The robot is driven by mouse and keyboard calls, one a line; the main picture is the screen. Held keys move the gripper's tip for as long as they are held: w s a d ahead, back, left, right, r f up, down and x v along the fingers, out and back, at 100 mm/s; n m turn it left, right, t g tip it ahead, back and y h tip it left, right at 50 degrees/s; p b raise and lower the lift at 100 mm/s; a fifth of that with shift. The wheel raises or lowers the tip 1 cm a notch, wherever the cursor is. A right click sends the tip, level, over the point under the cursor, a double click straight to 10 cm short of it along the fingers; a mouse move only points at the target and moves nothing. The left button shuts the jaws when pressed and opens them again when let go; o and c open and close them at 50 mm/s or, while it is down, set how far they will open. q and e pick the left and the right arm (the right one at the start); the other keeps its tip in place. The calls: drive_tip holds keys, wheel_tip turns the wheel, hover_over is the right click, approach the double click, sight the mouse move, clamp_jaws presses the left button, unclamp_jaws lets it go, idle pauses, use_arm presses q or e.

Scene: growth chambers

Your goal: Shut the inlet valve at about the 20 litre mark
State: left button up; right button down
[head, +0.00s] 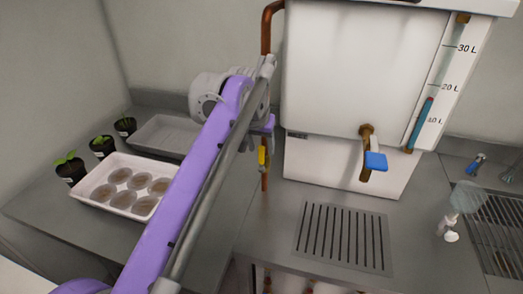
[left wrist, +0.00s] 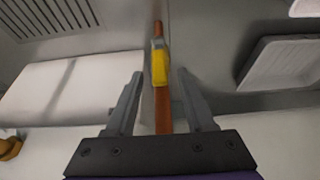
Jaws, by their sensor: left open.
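The inlet valve's yellow handle (head: 262,158) lies in line with the upright copper pipe (head: 266,30) left of the white tank (head: 350,70). The level gauge (head: 419,126) on the tank's right side shows blue water with a red top, between the 10 and 20 litre marks and nearer 20. My left gripper (left wrist: 160,73) is open in the left wrist view, one finger on each side of the pipe and the yellow handle (left wrist: 159,62), with gaps showing on both sides. In the head view my left arm hides most of this gripper. My right gripper is not in view.
A blue-handled tap (head: 376,160) sticks out of the tank's front above a slotted drain (head: 343,236). A white tray of round pots (head: 102,196), a grey tray (head: 158,133) and several potted seedlings (head: 70,170) stand at left. A clear-headed item (head: 466,197) stands at right.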

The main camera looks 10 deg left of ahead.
use_arm(q)
drive_tip(key=shift+x, duration=0.75)
clamp_jaws()
idle(0.9)
